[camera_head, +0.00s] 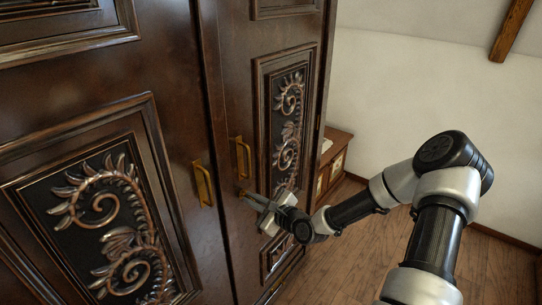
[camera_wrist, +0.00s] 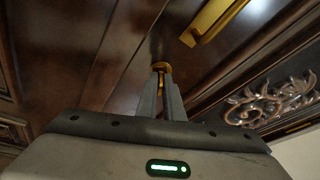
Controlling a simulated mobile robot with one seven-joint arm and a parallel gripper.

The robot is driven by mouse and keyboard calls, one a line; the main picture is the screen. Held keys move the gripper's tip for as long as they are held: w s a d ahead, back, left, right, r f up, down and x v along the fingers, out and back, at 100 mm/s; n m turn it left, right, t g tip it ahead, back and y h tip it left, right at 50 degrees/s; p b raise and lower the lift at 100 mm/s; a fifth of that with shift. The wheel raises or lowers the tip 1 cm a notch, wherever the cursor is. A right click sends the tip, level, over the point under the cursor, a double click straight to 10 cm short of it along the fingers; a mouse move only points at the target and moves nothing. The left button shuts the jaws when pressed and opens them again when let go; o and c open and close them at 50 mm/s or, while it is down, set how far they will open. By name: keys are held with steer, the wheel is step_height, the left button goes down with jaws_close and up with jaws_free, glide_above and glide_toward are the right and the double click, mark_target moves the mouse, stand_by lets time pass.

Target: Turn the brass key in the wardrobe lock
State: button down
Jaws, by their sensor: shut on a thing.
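The dark wooden wardrobe (camera_head: 225,120) fills the left and middle of the head view, with its doors closed. My gripper (camera_head: 245,195) is at the right door, just below that door's brass handle (camera_head: 243,158). In the wrist view my gripper (camera_wrist: 161,72) has its two fingers shut on the small brass key (camera_wrist: 161,66) at the door face. The fingers hide most of the key, and the lock hole itself cannot be made out. The key's turn angle cannot be told.
A second brass handle (camera_head: 203,184) is on the left door, close to the gripper. Carved panels (camera_head: 288,125) stand out from the doors. A small wooden cabinet (camera_head: 332,162) stands behind the wardrobe's right side. The wooden floor (camera_head: 385,250) at the right is clear.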

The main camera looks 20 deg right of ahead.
stand_by(0.4)
steer(key=shift+d+m+y+p, duration=0.3)
steer(key=shift+m+p, duration=0.3)
steer(key=shift+m, duration=0.2)
steer(key=shift+w+f+m+g+y, duration=0.15)
steer(key=shift+m+g+y, duration=0.15)
steer(key=shift+m+g, duration=0.15)
steer(key=shift+a+m+g+y+b, duration=0.15)
steer(key=shift+m+g+y+b, duration=0.45)
steer(key=shift+b, duration=0.75)
steer(key=shift+m+b, duration=0.25)
steer(key=shift+b, duration=0.25)
